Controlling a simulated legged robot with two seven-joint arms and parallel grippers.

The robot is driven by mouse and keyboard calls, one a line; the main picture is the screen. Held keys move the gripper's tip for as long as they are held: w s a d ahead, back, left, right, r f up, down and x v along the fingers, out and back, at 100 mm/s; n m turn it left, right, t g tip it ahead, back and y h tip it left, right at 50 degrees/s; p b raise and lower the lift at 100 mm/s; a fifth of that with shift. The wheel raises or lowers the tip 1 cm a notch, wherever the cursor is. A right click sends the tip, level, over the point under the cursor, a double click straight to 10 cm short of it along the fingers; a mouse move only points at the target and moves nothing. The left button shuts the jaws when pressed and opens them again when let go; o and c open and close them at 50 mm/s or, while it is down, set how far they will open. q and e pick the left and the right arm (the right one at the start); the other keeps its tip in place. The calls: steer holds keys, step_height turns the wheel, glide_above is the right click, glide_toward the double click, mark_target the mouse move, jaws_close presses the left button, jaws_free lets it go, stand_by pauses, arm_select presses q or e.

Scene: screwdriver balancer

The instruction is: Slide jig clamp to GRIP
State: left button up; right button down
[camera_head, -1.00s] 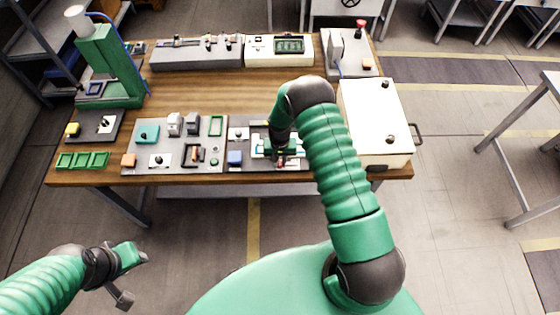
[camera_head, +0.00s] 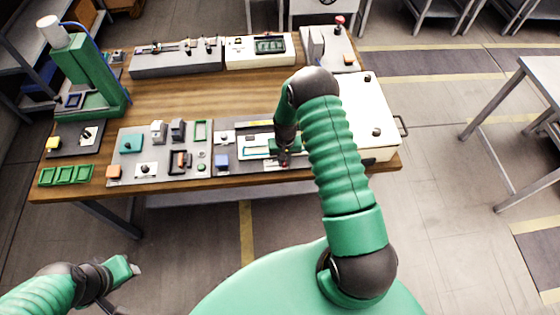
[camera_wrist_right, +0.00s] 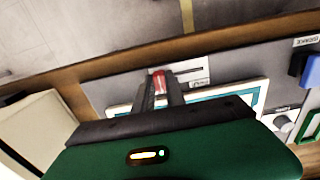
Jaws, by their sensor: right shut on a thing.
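My right gripper (camera_head: 284,160) is over the dark panel at the front right of the bench. In the right wrist view its fingers (camera_wrist_right: 160,88) are shut on a small red handle (camera_wrist_right: 160,78), which I take to be the jig clamp's. The arm hides the panel's right part. No GRIP mark can be read. My left gripper (camera_head: 122,282) is empty, its fingers apart, off the bench at lower left.
A blue block (camera_head: 221,161) is left of the plate. Another panel (camera_head: 130,171) with knobs and blocks lies further left. A white box (camera_head: 376,103) stands right of my arm. A green press (camera_head: 85,70) stands back left. Bare wood lies mid-bench.

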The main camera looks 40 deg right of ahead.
steer(key=c, duration=1.4)
jaws_free()
steer(key=shift+w+d, duration=0.1)
steer(key=shift+d, duration=0.15)
arm_select(q)
steer(key=shift+d, duration=0.25)
arm_select(e)
steer(key=shift+o, duration=0.2)
steer(key=shift+d, duration=0.1)
